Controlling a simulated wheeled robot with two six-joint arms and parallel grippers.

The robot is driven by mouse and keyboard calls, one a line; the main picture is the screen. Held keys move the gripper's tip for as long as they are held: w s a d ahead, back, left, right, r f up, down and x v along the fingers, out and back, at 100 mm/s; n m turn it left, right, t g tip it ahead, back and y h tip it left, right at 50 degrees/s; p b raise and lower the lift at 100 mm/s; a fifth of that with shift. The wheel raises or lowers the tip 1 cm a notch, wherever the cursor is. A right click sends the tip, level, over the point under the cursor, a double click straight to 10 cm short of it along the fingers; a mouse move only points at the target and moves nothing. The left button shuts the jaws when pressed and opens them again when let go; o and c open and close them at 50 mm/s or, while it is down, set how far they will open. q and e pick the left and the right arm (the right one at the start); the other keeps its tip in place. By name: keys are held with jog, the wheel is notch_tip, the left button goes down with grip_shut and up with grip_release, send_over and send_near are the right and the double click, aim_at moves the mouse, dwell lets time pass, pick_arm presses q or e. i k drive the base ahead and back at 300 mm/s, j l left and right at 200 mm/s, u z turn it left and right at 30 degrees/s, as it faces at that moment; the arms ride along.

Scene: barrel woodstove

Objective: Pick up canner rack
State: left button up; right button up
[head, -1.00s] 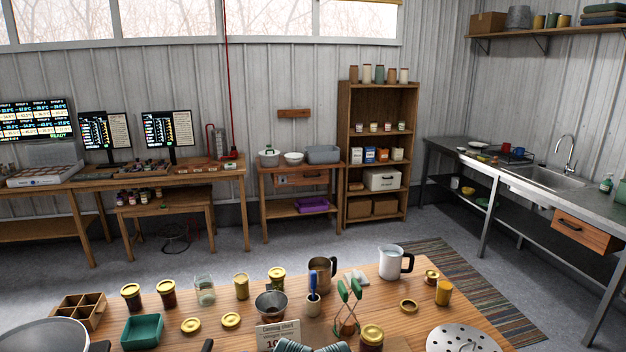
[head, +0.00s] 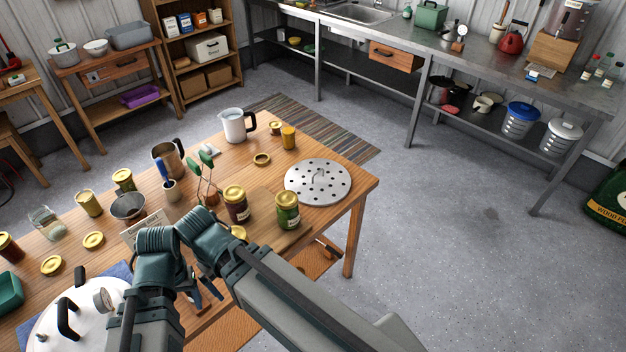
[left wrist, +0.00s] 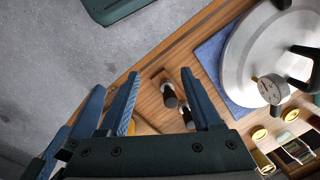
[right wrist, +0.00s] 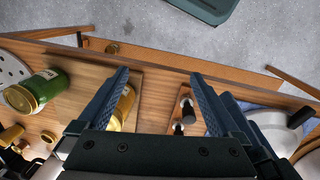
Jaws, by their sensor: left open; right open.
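The canner rack (head: 318,182) is a round, pale metal disc with holes and a small raised handle. It lies flat at the right end of the wooden table (head: 352,187). In the right wrist view, part of the rack (right wrist: 12,68) shows at the left edge. My left gripper (head: 205,292) is low by the table's front edge, left of the rack and away from it. Its jaws are open and empty in the left wrist view (left wrist: 160,75). My right gripper (right wrist: 158,73) is open and empty, also apart from the rack; my arms mostly hide it in the head view.
A green-filled jar (head: 288,210) and a dark jar (head: 236,204) stand left of the rack. A large lidded canner (head: 75,318) is at the left.

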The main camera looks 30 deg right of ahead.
aim_at(316, 182)
jog(key=l+u, duration=0.25)
jog(key=l, duration=0.35)
jog(key=l+u, duration=0.2)
jog(key=l, duration=0.4)
jog(key=l+u, duration=0.25)
jog(key=l, duration=0.3)
jog(key=k+l+u, duration=0.2)
jog(key=l, duration=0.4)
